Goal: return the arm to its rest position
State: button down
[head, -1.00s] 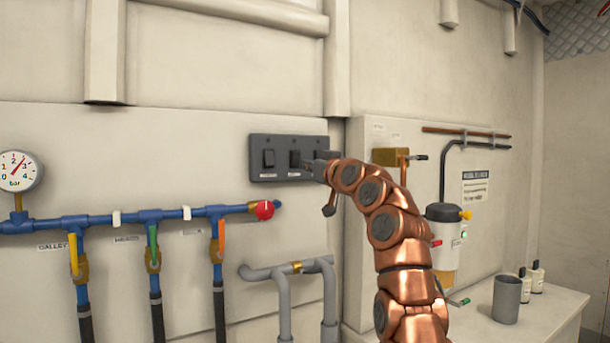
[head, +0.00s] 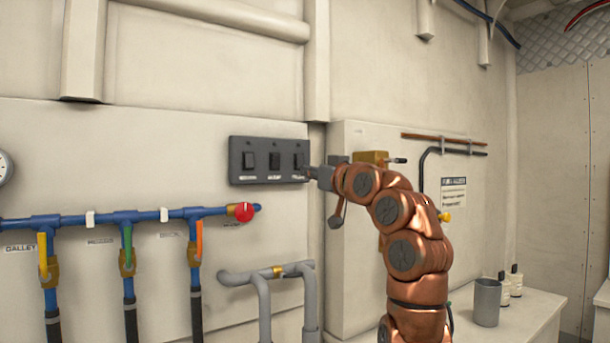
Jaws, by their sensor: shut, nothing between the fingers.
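My copper arm (head: 410,245) rises from the lower right and bends left toward the wall. My gripper (head: 312,172) is at its end, shut and empty, at the right edge of the dark switch panel (head: 262,178). The panel carries three rocker switches, and the right one (head: 298,160) is just beside my fingertips. I cannot tell whether the fingertips touch the panel.
Left are blue pipes (head: 140,215) with coloured valve levers and a red knob (head: 243,212). Grey pipes (head: 262,275) run below the panel. Right, a grey cup (head: 487,302) and small white bottles (head: 510,284) stand on a ledge. A brass block (head: 370,158) is behind my arm.

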jog(key=shift+s+d, duration=0.1)
jog(key=shift+s, duration=0.05)
dwell(0.7)
jog(key=shift+w+d+f+m+g+h+p, duration=0.75)
jog(key=shift+w+d+m+g+h+p, duration=0.45)
jog(key=shift+w+d+m+g+p, duration=0.3)
jog(key=s+d+f+m+g+h+p, duration=0.15)
jog(key=s+f+g+h+p, duration=0.55)
jog(key=s+f, duration=1.45)
jog(key=s+d+f+g, duration=0.2)
jog(key=s+f, duration=0.3)
jog(key=s, duration=0.7)
jog(key=s+d+f+m+g+p, duration=0.1)
jog(key=s+d+f+g, duration=0.2)
jog(key=s, duration=0.9)
jog(key=s+d+f+g, duration=0.2)
jog(key=s+f+g, duration=0.1)
jog(key=s+f, duration=0.6)
jog(key=s, duration=0.3)
jog(key=shift+d+f+m+h+p, duration=0.25)
jog(key=shift+m+h+p, duration=0.05)
jog(key=shift+m+p, duration=0.1)
jog(key=shift+s+a, duration=0.1)
